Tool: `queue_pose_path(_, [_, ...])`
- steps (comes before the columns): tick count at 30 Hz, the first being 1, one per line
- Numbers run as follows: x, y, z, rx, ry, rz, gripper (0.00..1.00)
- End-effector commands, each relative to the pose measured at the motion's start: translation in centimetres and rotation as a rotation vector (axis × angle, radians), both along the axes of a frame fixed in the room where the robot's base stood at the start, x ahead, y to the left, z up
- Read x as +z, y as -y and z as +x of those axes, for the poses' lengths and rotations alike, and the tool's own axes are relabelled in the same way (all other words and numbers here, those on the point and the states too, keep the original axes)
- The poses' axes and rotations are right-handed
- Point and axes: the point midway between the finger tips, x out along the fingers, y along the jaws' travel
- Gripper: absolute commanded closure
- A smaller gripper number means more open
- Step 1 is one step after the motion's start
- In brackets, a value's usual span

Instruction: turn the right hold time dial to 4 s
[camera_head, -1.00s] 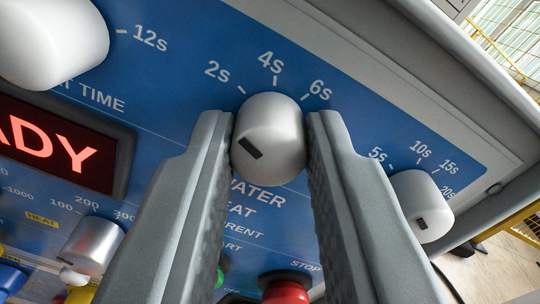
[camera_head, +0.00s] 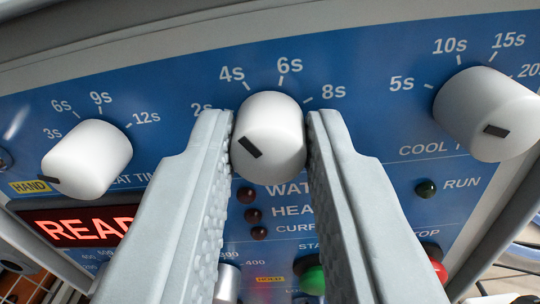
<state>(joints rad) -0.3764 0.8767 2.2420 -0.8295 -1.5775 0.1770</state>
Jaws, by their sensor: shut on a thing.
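The hold time dial (camera_head: 272,122) is a pale grey knob in the middle of the blue panel, with 2s, 4s, 6s and 8s around its top. Its own caption is hidden. My gripper (camera_head: 270,132) is shut on this dial, one finger on its left side and one on its right. The dark mark (camera_head: 250,147) on the dial's face slants up to the left, roughly towards the 2s side. The 4s label (camera_head: 232,74) is above and left of the dial. The left finger partly covers the 2s label (camera_head: 200,107).
The heat time dial (camera_head: 87,158) is at the left, and the cool time dial (camera_head: 487,113) is at the right. A red lit display (camera_head: 75,226), indicator lamps (camera_head: 248,195) and a green button (camera_head: 312,280) lie lower on the panel, partly behind my fingers.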

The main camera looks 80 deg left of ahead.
Motion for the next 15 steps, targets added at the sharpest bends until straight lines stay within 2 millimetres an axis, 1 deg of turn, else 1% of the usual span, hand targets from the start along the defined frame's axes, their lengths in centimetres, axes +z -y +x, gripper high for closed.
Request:
queue_pose_path(6, [-0.05,0.02,-0.04,0.000,-0.079,0.032,1.00])
queue_pose_path(15, [-0.05,0.03,-0.03,0.000,-0.112,0.046,1.00])
